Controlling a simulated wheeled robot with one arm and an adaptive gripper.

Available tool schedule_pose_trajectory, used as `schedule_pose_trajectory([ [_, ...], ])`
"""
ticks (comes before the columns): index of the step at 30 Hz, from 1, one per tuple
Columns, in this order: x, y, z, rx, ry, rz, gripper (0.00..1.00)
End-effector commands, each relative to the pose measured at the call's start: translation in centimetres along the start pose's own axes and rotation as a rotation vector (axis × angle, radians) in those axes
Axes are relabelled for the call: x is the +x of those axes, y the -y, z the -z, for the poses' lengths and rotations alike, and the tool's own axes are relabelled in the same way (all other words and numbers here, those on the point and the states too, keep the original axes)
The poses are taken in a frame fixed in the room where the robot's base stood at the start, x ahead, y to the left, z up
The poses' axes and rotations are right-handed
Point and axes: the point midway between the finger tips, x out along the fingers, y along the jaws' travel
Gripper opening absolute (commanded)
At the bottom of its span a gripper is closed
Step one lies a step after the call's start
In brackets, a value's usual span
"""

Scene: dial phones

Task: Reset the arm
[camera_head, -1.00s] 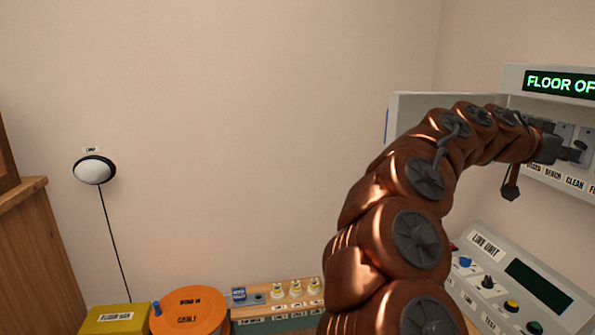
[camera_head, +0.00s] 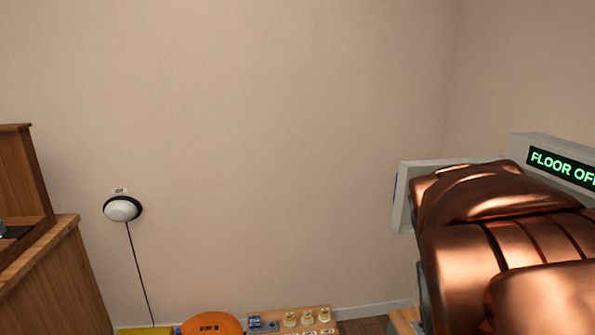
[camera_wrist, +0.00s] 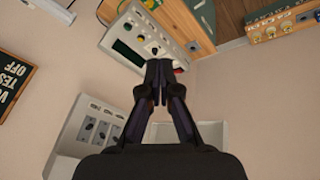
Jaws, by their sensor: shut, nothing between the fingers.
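My gripper (camera_wrist: 158,72) shows in the wrist view, with its two dark fingers together at the tips and nothing between them. It is apart from the panels around it. In the head view my copper arm fills the lower right, and the gripper itself is out of that picture. The arm hides most of the wall box at the right, where a green "FLOOR OF..." display (camera_head: 562,168) still shows.
The wrist view shows a grey console (camera_wrist: 150,38) with knobs and a grey switch panel (camera_wrist: 92,130). Wooden furniture (camera_head: 50,285) stands left. The middle is open.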

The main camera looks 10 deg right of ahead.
Motion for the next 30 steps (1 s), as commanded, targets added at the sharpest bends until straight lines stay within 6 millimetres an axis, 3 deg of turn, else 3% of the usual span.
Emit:
schedule_pose_trajectory([
  [1, -1.6, 0.9, -1.5, -0.073, 0.043, 0.037, 0.00],
  [7, -4.5, 3.7, -9.1, -0.373, 0.201, 0.157, 0.00],
  [12, -6.8, 4.4, -15.1, -0.614, 0.320, 0.234, 0.00],
  [15, -7.7, 4.3, -17.6, -0.715, 0.364, 0.261, 0.00],
  [21, -8.3, 4.2, -19.6, -0.798, 0.398, 0.284, 0.00],
  [30, -8.2, 4.2, -19.7, -0.797, 0.399, 0.283, 0.00],
])
